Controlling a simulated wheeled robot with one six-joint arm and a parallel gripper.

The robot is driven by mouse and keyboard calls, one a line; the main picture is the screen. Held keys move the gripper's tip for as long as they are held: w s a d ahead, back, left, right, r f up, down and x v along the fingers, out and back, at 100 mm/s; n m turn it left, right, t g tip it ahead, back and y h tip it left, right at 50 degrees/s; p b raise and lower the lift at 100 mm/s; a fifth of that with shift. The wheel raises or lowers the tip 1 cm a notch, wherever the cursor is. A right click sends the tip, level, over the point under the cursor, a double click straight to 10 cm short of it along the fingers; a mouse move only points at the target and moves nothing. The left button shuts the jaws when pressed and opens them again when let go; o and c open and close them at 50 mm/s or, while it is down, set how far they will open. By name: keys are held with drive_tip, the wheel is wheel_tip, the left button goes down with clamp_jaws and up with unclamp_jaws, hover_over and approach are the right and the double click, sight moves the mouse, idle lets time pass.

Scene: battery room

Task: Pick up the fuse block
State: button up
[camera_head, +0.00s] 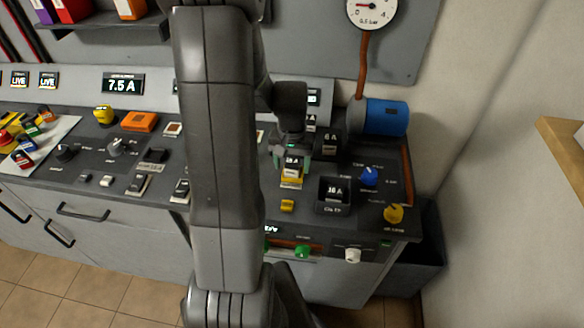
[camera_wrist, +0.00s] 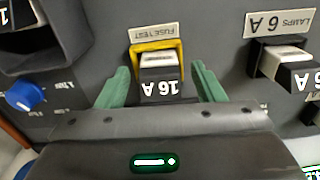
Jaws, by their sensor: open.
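A black fuse block marked 16 A (camera_wrist: 160,88) sits in a yellow-rimmed socket (camera_wrist: 136,47) under a FUSE TEST label. In the head view the block (camera_head: 292,163) stands on the bench, right of my arm. My gripper (camera_wrist: 160,72) is open. Its green fingers stand on either side of the block, with a visible gap on each side. In the head view my gripper (camera_head: 291,158) points down over the block. Whether the fingertips reach below the block's top cannot be told.
A black open box (camera_head: 333,208) with another 16 A marking stands right of the socket. A block marked 6 A (camera_wrist: 285,64) sits beside it under a LAMPS label. A blue knob (camera_head: 370,176), a yellow knob (camera_head: 393,213) and a blue cylinder (camera_head: 386,117) are further right.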

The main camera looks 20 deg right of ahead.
drive_tip(key=c, duration=1.2)
drive_tip(key=shift+r, duration=0.1)
